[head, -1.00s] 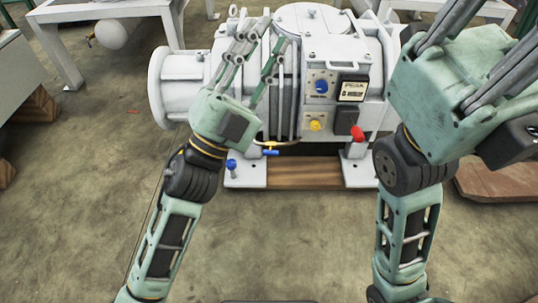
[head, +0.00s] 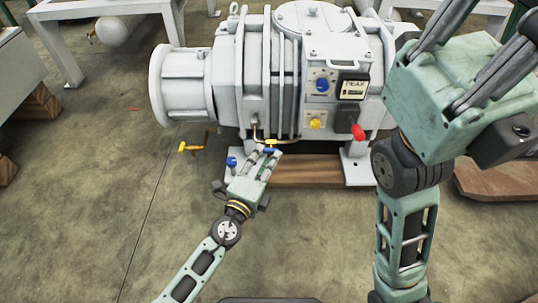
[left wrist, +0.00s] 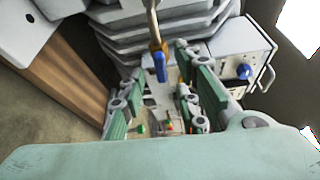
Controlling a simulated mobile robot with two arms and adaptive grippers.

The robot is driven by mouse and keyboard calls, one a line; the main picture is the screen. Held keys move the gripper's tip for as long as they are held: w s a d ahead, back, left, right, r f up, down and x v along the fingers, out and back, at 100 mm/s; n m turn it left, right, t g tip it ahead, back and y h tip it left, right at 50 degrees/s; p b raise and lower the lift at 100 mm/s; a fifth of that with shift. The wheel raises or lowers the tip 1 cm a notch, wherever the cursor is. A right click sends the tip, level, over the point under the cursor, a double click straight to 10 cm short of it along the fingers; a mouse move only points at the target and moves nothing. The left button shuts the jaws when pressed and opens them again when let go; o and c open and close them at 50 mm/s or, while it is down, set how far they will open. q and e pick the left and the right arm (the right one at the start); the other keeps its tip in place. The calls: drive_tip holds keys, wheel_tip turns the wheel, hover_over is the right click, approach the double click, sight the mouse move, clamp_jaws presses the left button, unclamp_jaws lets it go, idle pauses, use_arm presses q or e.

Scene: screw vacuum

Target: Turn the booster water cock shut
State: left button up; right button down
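A small cock with a blue lever (head: 271,149) sits on a brass fitting at the lower front of the grey-white vacuum machine (head: 185,90). Its blue lever also shows in the left wrist view (left wrist: 160,67), hanging below a brass pipe. My left gripper (head: 263,157) is low at the front of the machine, with its fingers pointing at this lever. In the left wrist view its green fingers stand apart, with the lever between or just past their tips; contact cannot be told. My right gripper (head: 478,50) is raised at the upper right, its fingertips cut off.
A yellow lever (head: 191,148) is left of the blue one, and another blue handle (head: 232,162) stands close beside my left gripper. A panel with a blue knob (head: 322,86), a yellow knob (head: 316,123) and a red handle (head: 358,132) is to the right. Floor in front is clear.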

sight(271, 151)
use_arm(q)
drive_tip(key=shift+x, duration=1.3)
clamp_jaws()
